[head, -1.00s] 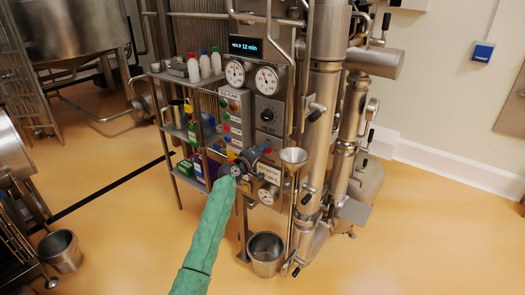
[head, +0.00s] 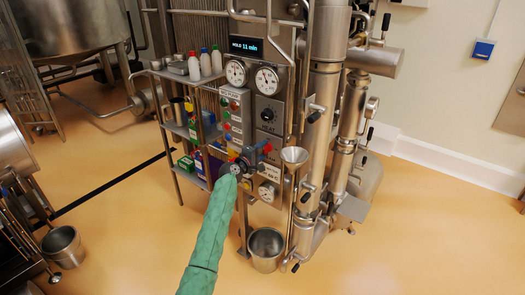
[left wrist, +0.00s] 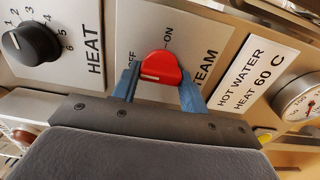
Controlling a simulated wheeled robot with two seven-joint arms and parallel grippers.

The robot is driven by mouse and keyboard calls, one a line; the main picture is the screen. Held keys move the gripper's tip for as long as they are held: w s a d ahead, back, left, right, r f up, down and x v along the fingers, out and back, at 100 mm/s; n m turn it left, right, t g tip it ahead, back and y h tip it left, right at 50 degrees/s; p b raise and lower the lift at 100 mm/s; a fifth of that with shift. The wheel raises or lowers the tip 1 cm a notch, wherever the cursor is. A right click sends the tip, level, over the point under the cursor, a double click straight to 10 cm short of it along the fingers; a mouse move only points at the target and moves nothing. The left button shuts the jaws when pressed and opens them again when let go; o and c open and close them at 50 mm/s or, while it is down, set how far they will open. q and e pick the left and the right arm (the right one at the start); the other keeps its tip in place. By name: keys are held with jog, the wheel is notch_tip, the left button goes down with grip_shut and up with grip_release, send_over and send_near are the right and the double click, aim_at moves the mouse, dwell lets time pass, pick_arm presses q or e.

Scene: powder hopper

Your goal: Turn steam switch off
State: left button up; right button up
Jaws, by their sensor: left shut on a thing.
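The steam switch is a red knob on a grey panel, seen close up in the left wrist view (left wrist: 160,66). The OFF label is at its left and ON is above it; a pale line marks the knob's lower part. The blue fingers of my left gripper (left wrist: 158,88) stand on both sides of the knob, shut on it. In the head view my left gripper (head: 258,154) reaches the front of the machine, and its body partly hides the steam panel. My right gripper is not in view.
The black heat dial (left wrist: 32,43) sits beside the steam panel, with a hot water label (left wrist: 250,76) on the other side. A shelf of bottles (head: 193,80) is at the left.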

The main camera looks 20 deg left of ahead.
pick_arm(q)
jog(key=shift+f, duration=0.1)
jog(key=o, duration=1)
jog(key=shift+a, duration=0.1)
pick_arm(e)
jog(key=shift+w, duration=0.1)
pick_arm(q)
jog(key=shift+s, duration=0.15)
jog(key=b+v, duration=0.2)
jog(key=v, duration=0.5)
jog(key=shift+s+a, duration=0.1)
jog(key=shift+s, duration=0.15)
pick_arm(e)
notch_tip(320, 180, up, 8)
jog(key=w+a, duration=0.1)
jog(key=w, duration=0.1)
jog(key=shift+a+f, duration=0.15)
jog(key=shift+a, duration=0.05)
